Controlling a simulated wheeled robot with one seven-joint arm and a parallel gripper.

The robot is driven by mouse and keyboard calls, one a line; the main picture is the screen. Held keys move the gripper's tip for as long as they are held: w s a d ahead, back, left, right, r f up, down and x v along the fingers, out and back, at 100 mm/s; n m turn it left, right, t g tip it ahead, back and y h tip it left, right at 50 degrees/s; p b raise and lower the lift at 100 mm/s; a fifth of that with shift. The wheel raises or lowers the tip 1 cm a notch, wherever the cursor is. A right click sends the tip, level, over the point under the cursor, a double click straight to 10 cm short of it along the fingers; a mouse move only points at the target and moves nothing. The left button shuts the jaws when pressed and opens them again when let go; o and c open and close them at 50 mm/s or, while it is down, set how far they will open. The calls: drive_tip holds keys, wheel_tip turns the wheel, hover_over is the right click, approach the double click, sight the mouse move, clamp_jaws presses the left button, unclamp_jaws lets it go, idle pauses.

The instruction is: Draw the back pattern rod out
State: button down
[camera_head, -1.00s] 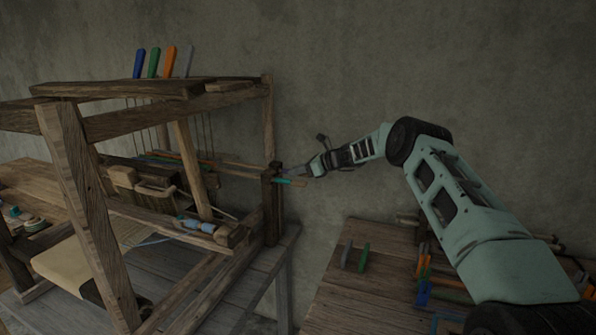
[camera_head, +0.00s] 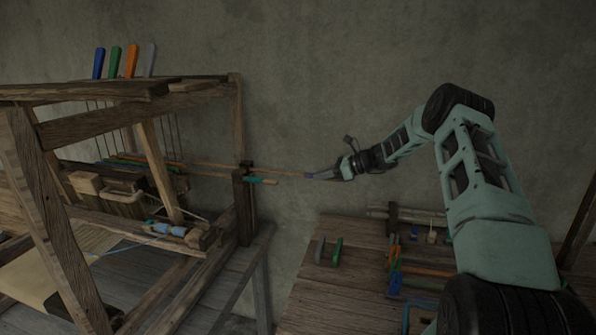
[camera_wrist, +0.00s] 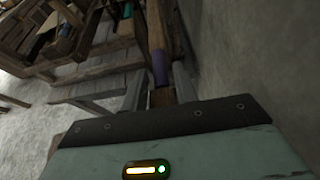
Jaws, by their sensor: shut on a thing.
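The back pattern rod (camera_head: 284,172) is a thin wooden rod. It sticks out rightward from the loom's right-hand post (camera_head: 244,205), and a long part of it is in the open. Its purple end (camera_wrist: 160,68) lies between my fingers in the wrist view. My gripper (camera_head: 318,176) is shut on this end, well to the right of the post. The rod's other part runs back into the loom frame (camera_head: 140,115), where I cannot make out its far end. A second rod with a teal end (camera_head: 262,181) sticks out a little from the same post, below the held rod.
A side table (camera_head: 300,295) below my arm bears green and grey pieces and a rack with coloured rods. Blue, green, orange and grey pegs stand on the loom's top. The grey wall is behind. The space right of my gripper is free.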

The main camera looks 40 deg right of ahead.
drive_tip(key=s+d, duration=0.4)
drive_tip(key=s, duration=0.1)
drive_tip(key=shift+s+d+p, duration=0.3)
drive_tip(key=shift+s, duration=0.1)
drive_tip(key=c, duration=1.3)
unclamp_jaws()
drive_tip(key=shift+s, duration=0.1)
drive_tip(key=shift+c, duration=0.2)
drive_tip(key=b+v, duration=0.2)
drive_tip(key=v, duration=1.5)
drive_tip(key=shift+r+b, duration=0.2)
drive_tip(key=shift+b, duration=0.1)
drive_tip(key=shift+s+d, duration=0.1)
drive_tip(key=shift+d, duration=0.05)
